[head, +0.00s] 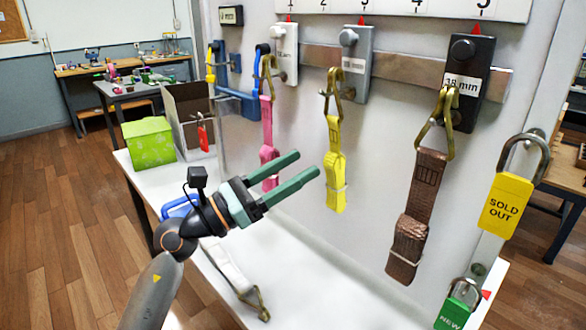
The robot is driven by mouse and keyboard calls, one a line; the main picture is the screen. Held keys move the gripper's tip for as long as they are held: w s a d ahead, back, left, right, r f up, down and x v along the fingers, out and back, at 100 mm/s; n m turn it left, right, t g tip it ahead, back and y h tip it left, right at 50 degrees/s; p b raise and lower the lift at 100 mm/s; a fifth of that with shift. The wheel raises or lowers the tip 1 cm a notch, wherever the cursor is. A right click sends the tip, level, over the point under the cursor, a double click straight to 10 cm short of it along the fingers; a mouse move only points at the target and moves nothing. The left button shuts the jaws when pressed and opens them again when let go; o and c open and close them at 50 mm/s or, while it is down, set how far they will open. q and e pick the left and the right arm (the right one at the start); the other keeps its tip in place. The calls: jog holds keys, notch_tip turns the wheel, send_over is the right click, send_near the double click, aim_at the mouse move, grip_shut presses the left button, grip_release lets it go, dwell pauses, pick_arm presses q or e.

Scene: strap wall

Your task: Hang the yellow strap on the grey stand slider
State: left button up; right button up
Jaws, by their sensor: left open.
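The yellow strap (335,180) hangs upright by its brass hook on a peg in front of the wall. The hook is just below and left of the grey slider (355,65), which sits on the rail with a knob at its top. I cannot tell for sure whether that peg belongs to the slider. My left gripper (308,163) is open and empty. Its green fingers point at the yellow strap from the left, with a small gap to it in the picture. My right gripper is not in view.
A pink strap (267,125) hangs to the left and a brown strap (420,200) hangs right, below the black slider (470,82). A white strap (230,268) lies on the white table (300,290). A yellow padlock (507,203) hangs far right. A green box (148,141) stands left.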

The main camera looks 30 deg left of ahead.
pick_arm(q)
jog(key=b+v, duration=0.5)
jog(key=v, duration=0.7)
jog(key=shift+f, duration=0.15)
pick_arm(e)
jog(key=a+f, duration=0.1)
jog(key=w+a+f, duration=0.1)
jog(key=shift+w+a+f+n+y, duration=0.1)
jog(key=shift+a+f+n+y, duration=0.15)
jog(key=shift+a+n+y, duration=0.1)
pick_arm(q)
jog(key=shift+s+a, duration=0.1)
jog(key=shift+s, duration=0.1)
